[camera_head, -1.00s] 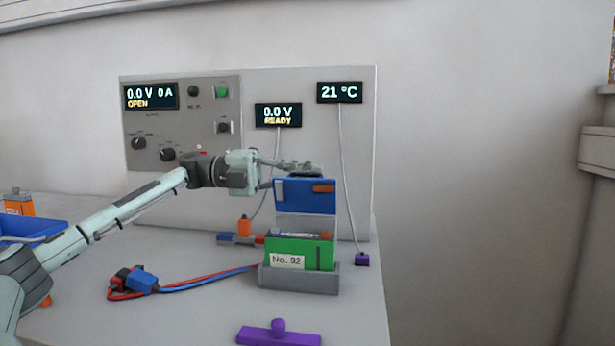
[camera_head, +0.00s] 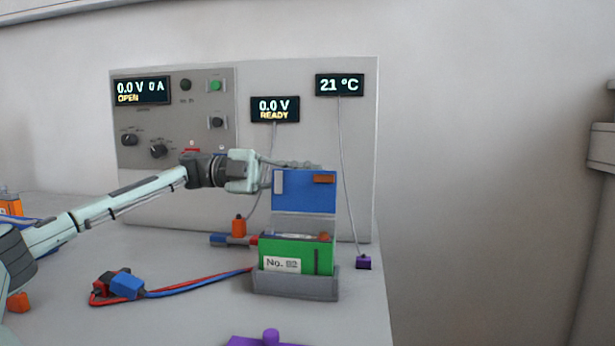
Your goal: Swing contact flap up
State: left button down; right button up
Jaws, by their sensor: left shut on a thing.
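The battery sits in a grey cradle (camera_head: 295,285). My left gripper (camera_head: 298,167) reaches in from the left, shut at the flap's top edge. Its fingertips are partly hidden behind the flap. My right gripper is out of view.
A red and blue cable plug (camera_head: 125,285) lies on the table at left. A purple handled piece (camera_head: 270,338) is at the front edge. The panel (camera_head: 340,150) behind shows 0.0 V READY, OPEN and 21 °C. A purple block (camera_head: 363,262) is at right.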

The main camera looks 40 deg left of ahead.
pick_arm(q)
jog(key=shift+r, duration=0.1)
jog(key=c, duration=1.6)
grip_release()
jog(key=shift+c, duration=0.2)
